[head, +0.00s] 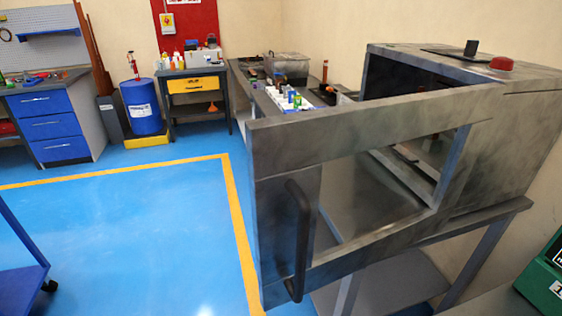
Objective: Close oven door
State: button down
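The oven (505,150) is a grey, worn metal box on a stand at the right of the head view. Its door (285,135) stands open, swung out from the box toward the left. The door is a grey frame with a large window, through which the floor and stand show. A black vertical bar handle (301,240) is on the door's near left part. The oven's inside is mostly hidden behind the door frame. My gripper is not in view.
Blue floor with a yellow line (237,225) is clear left of the door. A blue wheeled frame (22,265) stands at the lower left. A green machine (545,280) is at the lower right. A blue drum (141,106) and workbenches line the back.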

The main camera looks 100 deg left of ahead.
aim_at(286, 153)
jog(key=u, duration=2.25)
jog(key=i, duration=0.5)
jog(key=z, duration=0.15)
jog(key=k, duration=1.05)
jog(key=z, duration=0.1)
